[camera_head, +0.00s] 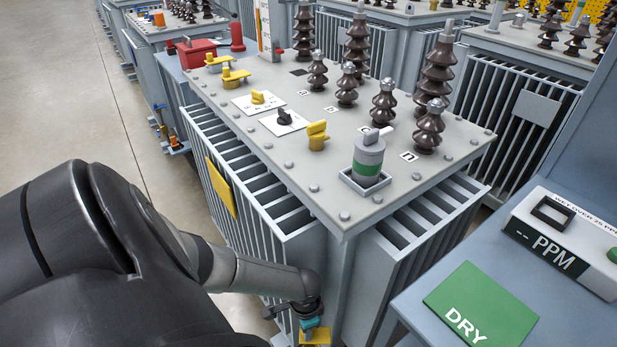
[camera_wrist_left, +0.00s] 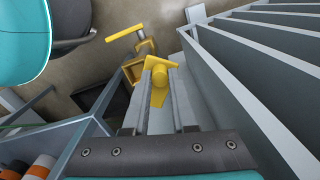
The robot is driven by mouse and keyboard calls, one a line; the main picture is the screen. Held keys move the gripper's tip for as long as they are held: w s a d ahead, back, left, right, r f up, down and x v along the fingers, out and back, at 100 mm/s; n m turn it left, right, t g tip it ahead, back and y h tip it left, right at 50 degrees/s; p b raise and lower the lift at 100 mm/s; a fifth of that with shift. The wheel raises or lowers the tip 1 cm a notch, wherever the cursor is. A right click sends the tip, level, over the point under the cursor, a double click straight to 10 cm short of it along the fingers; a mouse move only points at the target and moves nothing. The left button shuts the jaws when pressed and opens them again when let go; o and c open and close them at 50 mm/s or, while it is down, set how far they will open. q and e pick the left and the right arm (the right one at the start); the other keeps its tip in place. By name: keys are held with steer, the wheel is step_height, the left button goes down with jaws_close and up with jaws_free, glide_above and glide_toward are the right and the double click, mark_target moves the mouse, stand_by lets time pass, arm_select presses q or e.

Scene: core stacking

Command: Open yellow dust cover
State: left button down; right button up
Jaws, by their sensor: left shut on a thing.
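A yellow part (camera_head: 317,336), which looks like the yellow dust cover, shows low at the near corner of the grey transformer (camera_head: 330,190) in the head view. My left gripper (camera_head: 308,318) reaches down to it. In the left wrist view, the fingers of the left gripper (camera_wrist_left: 158,85) are closed on a yellow cover piece (camera_wrist_left: 160,68) beside the transformer's fins. A yellow bar-shaped handle (camera_wrist_left: 125,32) with a valve body below shows just beyond it. The fingers hide part of the cover, so I cannot tell how far it is open. My right gripper is not in view.
The grey radiator fins (camera_wrist_left: 260,70) stand close on the right in the left wrist view. A blue-grey bench with a green DRY card (camera_head: 480,305) and a PPM meter (camera_head: 570,240) is at the right. Open floor (camera_head: 80,100) lies at the left.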

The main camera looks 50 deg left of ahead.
arm_select(q)
steer(key=shift+s+f, duration=0.1)
steer(key=shift+s, duration=0.1)
steer(key=c, duration=1)
jaws_free()
steer(key=shift+o, duration=1.4)
steer(key=shift+w, duration=0.15)
